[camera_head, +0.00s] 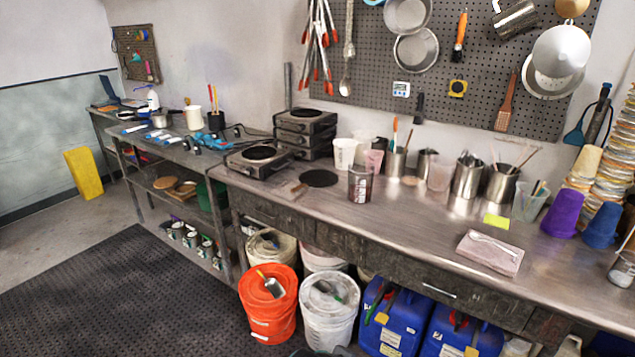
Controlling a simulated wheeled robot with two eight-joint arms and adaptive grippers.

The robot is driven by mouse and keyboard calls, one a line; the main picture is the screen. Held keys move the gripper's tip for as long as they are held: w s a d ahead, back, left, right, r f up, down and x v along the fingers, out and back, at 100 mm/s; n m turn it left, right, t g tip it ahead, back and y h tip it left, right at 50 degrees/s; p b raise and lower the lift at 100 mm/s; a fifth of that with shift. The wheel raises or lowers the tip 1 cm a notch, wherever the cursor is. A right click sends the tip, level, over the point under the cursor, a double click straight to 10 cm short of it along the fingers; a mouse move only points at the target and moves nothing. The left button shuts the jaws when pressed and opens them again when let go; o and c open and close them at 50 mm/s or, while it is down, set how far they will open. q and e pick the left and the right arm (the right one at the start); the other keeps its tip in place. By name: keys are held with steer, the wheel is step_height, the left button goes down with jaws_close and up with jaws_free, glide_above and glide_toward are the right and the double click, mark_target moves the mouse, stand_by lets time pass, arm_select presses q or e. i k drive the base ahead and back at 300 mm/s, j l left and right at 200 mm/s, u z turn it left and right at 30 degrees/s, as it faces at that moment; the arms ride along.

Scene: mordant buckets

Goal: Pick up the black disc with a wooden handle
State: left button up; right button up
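A flat black disc (319,178) lies on the metal workbench (400,212), right of the front hot plate. A light brown, wood-coloured piece (293,189) lies close to its left edge, towards the front of the bench. I cannot tell whether this piece is joined to the disc as its handle. Neither of my grippers shows in the head view.
A hot plate (258,161) stands left of the disc, stacked hot plates (305,130) behind it. A dark labelled can (360,184) stands to its right. Buckets (269,305) and blue jugs (391,320) crowd the floor below. Bare benchtop lies right of the can.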

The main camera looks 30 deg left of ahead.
mark_target(318, 179)
steer(key=i+j, duration=0.7)
steer(key=i+u, duration=0.05)
